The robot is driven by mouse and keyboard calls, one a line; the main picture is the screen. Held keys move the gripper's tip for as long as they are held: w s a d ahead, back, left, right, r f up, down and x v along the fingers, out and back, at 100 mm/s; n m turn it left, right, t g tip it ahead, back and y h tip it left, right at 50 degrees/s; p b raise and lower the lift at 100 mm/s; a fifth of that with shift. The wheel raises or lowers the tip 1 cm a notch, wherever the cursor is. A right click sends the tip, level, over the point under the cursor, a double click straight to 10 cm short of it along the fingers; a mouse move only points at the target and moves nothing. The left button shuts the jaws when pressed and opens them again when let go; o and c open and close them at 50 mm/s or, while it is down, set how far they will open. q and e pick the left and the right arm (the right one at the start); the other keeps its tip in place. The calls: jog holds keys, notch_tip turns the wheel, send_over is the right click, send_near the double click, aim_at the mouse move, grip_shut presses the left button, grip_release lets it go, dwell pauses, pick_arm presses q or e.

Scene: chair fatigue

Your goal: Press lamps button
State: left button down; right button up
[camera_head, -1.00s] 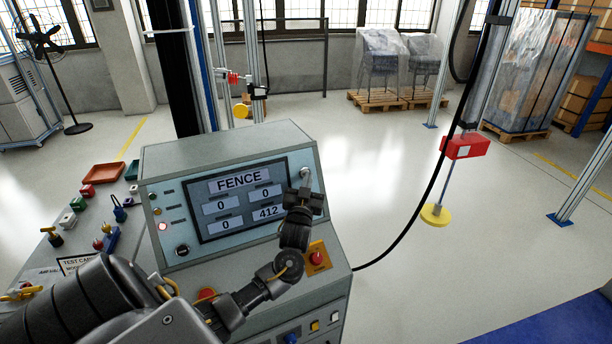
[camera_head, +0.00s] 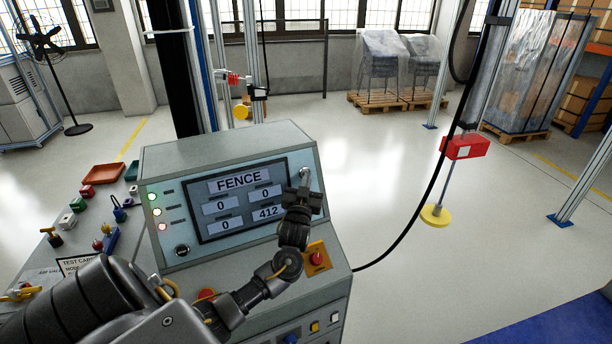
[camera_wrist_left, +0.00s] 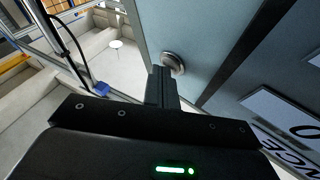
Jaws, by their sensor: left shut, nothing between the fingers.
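The control panel (camera_head: 225,150) has a screen reading FENCE. A silver round button sits at the panel's upper right (camera_head: 305,173), and it shows in the left wrist view (camera_wrist_left: 173,63). My left gripper (camera_head: 304,186) is shut and empty, its fingertips (camera_wrist_left: 161,76) right at the button's edge. I cannot tell for sure whether they touch it. The lamps on the panel's left side, a green one (camera_head: 152,197), a middle one (camera_head: 157,212) and a lower reddish one (camera_head: 162,227), are all lit. My right gripper is not in view.
A red stop button on a yellow plate (camera_head: 317,259) lies below my left gripper. A black knob (camera_head: 182,251) is on the panel's lower left. A side table with small coloured parts and a red tray (camera_head: 103,174) stands left. The floor right of the console is open.

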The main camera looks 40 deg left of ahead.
pick_arm(q)
jog(key=shift+d+r, duration=0.1)
dwell(0.3)
jog(key=shift+s+d+r+p, duration=0.1)
jog(key=shift+s+d+p, duration=0.25)
jog(key=shift+d+p, duration=0.25)
jog(key=d+p, duration=0.1)
jog(key=s+d+p, duration=0.1)
jog(key=d, duration=0.1)
jog(key=d+r+p, duration=0.1)
jog(key=shift+s+d+r, duration=0.1)
jog(key=shift+s+d, duration=0.15)
jog(key=shift+s, duration=0.15)
dwell(0.7)
